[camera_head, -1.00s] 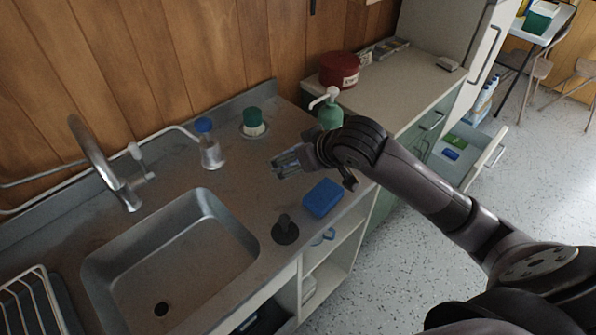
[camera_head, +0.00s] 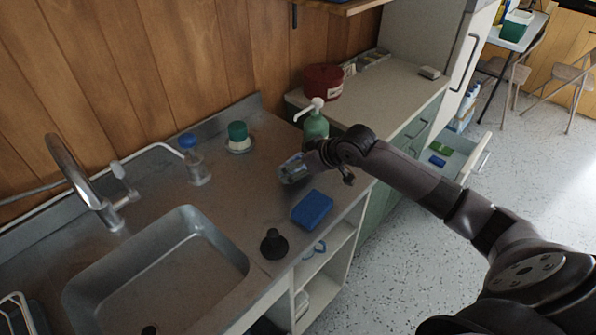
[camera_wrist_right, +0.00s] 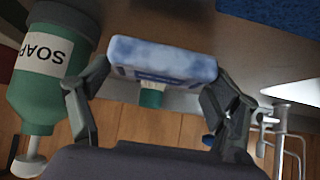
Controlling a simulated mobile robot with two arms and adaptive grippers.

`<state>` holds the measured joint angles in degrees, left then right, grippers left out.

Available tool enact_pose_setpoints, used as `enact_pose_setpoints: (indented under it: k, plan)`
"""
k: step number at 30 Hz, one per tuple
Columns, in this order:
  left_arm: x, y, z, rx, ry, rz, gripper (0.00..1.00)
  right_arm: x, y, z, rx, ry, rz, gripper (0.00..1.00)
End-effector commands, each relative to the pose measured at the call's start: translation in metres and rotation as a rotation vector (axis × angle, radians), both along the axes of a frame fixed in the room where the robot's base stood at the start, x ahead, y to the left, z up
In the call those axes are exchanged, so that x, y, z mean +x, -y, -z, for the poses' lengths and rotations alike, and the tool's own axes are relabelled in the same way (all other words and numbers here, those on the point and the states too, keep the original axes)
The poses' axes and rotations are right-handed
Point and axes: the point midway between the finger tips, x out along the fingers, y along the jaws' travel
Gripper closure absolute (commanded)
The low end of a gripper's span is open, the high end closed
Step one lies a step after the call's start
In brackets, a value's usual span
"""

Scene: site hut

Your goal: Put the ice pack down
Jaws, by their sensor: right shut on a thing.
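The ice pack, a pale blue and white block with a blue label, is between the fingers of my right gripper (camera_wrist_right: 160,100). In the right wrist view the ice pack (camera_wrist_right: 162,60) spans from one finger to the other. In the head view my right gripper (camera_head: 292,170) is over the steel counter (camera_head: 240,185), with the ice pack partly hidden by the fingers. I cannot tell whether the ice pack touches the counter. My left gripper is not in view.
A green soap bottle (camera_head: 315,126) stands close behind the gripper. A blue block (camera_head: 312,208) and a black plunger-like thing (camera_head: 273,245) are in front. A clear bottle (camera_head: 195,165) and green-capped jar (camera_head: 238,136) stand left of it, beyond the sink (camera_head: 165,265).

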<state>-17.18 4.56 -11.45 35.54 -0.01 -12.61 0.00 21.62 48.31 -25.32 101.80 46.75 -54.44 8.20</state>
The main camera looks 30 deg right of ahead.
Motion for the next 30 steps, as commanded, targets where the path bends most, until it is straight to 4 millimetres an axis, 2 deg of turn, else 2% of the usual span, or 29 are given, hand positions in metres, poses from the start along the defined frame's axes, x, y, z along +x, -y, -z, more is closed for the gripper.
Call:
enact_pose_setpoints:
  k: [3, 6, 16, 17, 24, 30]
  plan:
    - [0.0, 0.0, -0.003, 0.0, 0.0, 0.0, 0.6, -0.001, -0.001, 0.019, 0.003, -0.006, 0.001, 0.54]
    - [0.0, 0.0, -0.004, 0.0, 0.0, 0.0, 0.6, -0.001, 0.0, 0.029, 0.0, -0.003, 0.0, 0.54]
    - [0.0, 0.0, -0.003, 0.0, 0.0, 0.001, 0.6, -0.001, 0.0, 0.032, 0.001, -0.001, 0.0, 0.54]
    - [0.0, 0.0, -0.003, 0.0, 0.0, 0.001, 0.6, -0.001, 0.0, 0.032, 0.001, -0.002, 0.0, 0.16]
    - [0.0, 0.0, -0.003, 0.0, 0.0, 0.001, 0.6, -0.001, 0.0, 0.032, 0.001, -0.002, 0.0, 0.0]
    - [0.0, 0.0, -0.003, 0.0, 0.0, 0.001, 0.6, -0.001, 0.0, 0.032, 0.001, -0.002, 0.0, 0.0]
